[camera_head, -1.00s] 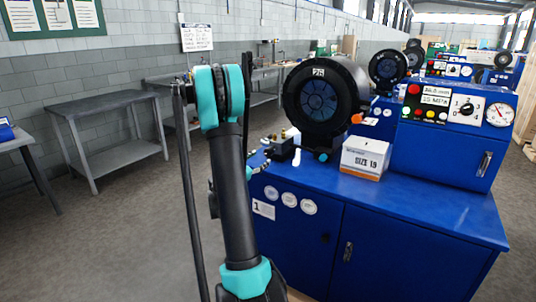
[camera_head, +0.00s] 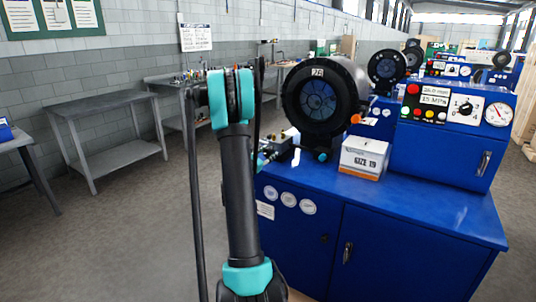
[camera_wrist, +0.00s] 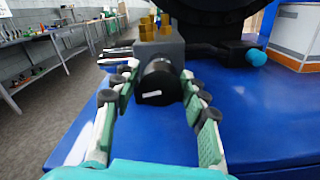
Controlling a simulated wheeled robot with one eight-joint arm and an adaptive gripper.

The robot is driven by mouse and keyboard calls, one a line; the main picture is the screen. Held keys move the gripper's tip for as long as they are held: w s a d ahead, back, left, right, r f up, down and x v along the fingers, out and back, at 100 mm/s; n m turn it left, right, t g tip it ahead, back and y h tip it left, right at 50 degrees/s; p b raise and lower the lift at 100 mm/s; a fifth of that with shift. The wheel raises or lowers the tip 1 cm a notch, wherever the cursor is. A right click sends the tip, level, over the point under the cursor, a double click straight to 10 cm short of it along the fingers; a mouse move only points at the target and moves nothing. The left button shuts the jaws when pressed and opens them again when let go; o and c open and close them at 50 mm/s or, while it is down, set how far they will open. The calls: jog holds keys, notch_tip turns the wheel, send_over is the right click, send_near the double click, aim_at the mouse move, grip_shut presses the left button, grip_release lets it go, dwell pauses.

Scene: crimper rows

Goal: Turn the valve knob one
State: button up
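The valve knob (camera_wrist: 158,84) is a black cylinder with a white mark on its lower front face. It sits on the front of a grey valve block (camera_wrist: 166,46) with brass fittings on top. In the wrist view my gripper (camera_wrist: 158,76) is open, with one finger on each side of the knob. A gap shows at the left finger; the right fingertip is very close, and I cannot tell whether it touches. In the head view the valve block (camera_head: 277,147) stands on the blue cabinet (camera_head: 400,205), left of the round black crimper head (camera_head: 319,97). My arm hides most of my gripper there.
A white box (camera_head: 364,158) marked SIZE 19 stands right of the crimper head. A blue control panel (camera_head: 450,145) with buttons, a dial and a gauge is further right. Grey workbenches (camera_head: 105,105) line the wall at left, with open floor before them.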

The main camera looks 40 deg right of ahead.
jog(key=c, duration=0.7)
jog(key=shift+c, duration=0.2)
jog(key=m, duration=0.7)
jog(key=shift+m, duration=0.3)
jog(key=m, duration=0.3)
jog(key=shift+m, duration=2.2)
